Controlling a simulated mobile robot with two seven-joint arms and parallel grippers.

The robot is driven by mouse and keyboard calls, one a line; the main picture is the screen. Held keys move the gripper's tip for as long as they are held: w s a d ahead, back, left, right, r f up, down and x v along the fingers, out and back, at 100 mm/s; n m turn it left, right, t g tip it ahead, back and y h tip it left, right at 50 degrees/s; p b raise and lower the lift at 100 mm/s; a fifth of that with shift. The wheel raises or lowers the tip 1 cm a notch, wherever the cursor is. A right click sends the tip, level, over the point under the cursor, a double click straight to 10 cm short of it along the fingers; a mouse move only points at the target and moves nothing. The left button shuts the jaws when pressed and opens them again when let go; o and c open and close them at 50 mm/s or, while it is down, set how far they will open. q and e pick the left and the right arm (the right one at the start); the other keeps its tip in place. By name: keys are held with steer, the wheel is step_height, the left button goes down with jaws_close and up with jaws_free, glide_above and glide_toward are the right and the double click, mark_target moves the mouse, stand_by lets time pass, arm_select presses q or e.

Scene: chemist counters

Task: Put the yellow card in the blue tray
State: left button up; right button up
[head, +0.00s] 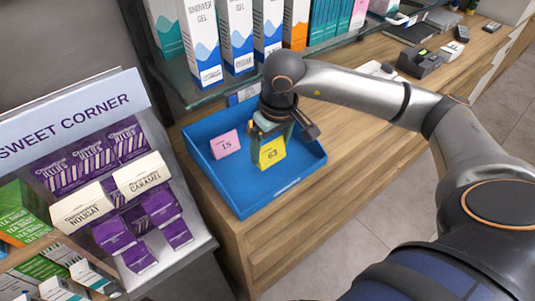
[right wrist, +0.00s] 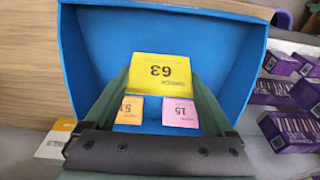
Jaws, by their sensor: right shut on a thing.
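The yellow card (head: 271,153), marked 63, is upright within the blue tray (head: 285,193) on the wooden counter. My right gripper (head: 270,136) reaches down into the tray from above and is shut on the yellow card. In the right wrist view the yellow card (right wrist: 161,69) sits between the two fingertips, with the tray (right wrist: 92,50) around it. I cannot tell whether the card touches the tray floor. My left gripper is out of view.
A pink card (head: 225,144) marked 15 stands in the tray, and an orange card (right wrist: 130,109) shows beside it in the wrist view. A sweets rack (head: 110,190) stands at left, shower gel boxes (head: 237,40) behind. The tray's front right is clear.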

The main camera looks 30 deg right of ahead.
mark_target(268, 155)
steer(key=shift+w+a+f+p, duration=0.15)
steer(key=shift+f+p, duration=0.1)
steer(key=shift+f, duration=0.75)
steer(key=shift+w+a+f+p, duration=0.1)
steer(key=shift+f+p, duration=0.1)
steer(key=shift+f, duration=0.8)
steer(key=shift+f, duration=0.15)
steer(key=o, duration=1)
steer(key=shift+d+r, duration=0.1)
steer(key=shift+r, duration=0.55)
step_height(268, 155, up, 11)
steer(key=s+b, duration=0.1)
steer(key=shift+s, duration=0.4)
